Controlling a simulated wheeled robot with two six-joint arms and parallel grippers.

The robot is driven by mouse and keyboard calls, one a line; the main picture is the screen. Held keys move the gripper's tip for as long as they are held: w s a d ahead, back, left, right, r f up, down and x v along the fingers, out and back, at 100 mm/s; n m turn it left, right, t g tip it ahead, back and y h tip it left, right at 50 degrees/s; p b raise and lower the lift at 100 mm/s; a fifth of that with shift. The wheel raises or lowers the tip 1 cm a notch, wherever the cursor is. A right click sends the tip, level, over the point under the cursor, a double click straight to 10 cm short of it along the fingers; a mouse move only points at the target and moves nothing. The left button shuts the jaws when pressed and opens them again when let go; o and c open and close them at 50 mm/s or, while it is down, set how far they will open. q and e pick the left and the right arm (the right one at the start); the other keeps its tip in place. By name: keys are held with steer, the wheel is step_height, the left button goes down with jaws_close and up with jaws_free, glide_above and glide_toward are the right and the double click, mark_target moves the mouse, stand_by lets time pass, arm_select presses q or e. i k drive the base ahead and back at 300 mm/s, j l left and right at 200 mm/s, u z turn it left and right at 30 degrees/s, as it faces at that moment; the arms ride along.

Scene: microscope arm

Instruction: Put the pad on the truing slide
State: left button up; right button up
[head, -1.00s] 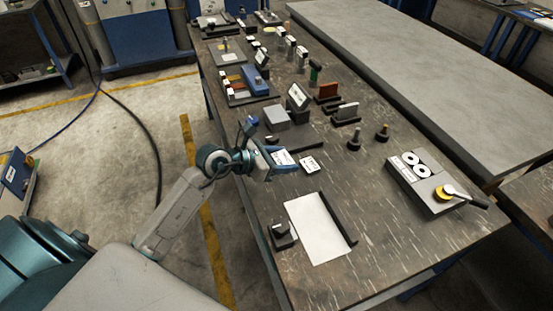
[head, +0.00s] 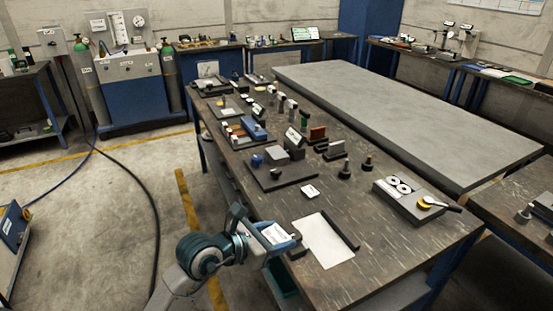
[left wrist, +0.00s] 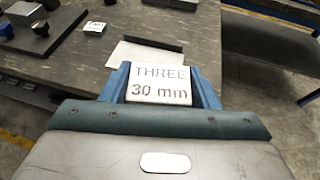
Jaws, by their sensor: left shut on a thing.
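My left gripper (head: 284,241) is shut on a white block, which shows in the left wrist view (left wrist: 159,86) between its blue fingers, printed "THREE 30 mm". It holds the block at the table's near left edge, beside the white sheet (head: 322,242); I cannot tell the height. No label reads "pad" or "truing slide", so I cannot be sure which things these are. A dark plate (head: 285,184) with a blue knob (head: 257,161) and a grey block (head: 277,155) lies farther back, apart from the gripper. My right gripper is not in view.
A small white card (head: 309,191) lies between the dark plate and the sheet. A dark rail (head: 341,231) runs along the sheet's right side. A grey box (head: 402,202) with two white discs stands to the right. Two dark pegs (head: 345,170) (head: 367,164) stand behind.

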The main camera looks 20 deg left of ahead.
mark_target(278, 152)
steer(key=j+z, duration=0.15)
steer(key=z, duration=1)
steer(key=j, duration=2.7)
